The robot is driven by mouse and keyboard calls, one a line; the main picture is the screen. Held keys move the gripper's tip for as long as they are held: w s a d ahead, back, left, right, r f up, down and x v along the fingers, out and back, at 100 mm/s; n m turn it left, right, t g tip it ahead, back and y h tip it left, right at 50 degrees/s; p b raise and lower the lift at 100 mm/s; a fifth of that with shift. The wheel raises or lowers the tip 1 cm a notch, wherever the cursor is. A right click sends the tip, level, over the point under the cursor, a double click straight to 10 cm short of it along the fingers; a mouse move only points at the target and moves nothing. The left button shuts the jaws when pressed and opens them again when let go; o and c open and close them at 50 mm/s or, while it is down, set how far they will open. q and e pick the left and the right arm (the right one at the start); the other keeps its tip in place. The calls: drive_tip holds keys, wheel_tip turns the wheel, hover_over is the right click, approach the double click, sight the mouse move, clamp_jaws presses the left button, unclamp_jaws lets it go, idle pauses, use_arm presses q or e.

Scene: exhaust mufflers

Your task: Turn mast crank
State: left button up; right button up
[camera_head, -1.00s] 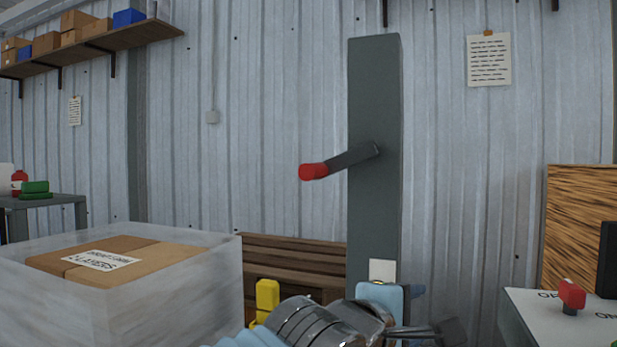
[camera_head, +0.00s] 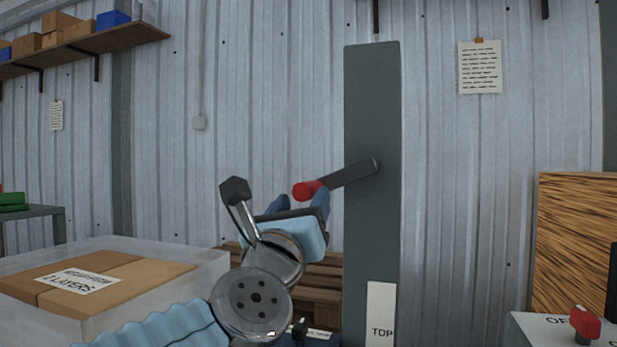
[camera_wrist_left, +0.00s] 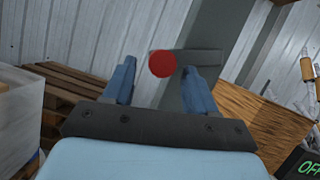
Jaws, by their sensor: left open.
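The mast (camera_head: 371,240) is a tall dark grey post with a crank arm (camera_head: 350,173) pointing left and slightly down. The crank ends in a red knob (camera_head: 305,190). My left gripper (camera_head: 301,203) is open, with its blue fingers just below and around the knob in the head view. In the left wrist view the red knob (camera_wrist_left: 162,64) and crank arm (camera_wrist_left: 198,57) show ahead, between the two blue fingers (camera_wrist_left: 160,85). I cannot tell whether the fingers touch the knob. My right gripper is not in view.
A wrapped box load (camera_head: 190,265) stands at the left, and wooden pallets (camera_head: 322,290) lie behind my arm. At the right is a panel with a red switch (camera_head: 585,322) beside a wood-grain board (camera_head: 575,240).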

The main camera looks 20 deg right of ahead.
sight(339, 179)
use_arm(q)
drive_tip(key=p+x, duration=0.1)
drive_tip(key=x, duration=0.4)
drive_tip(key=shift+c, duration=0.2)
clamp_jaws()
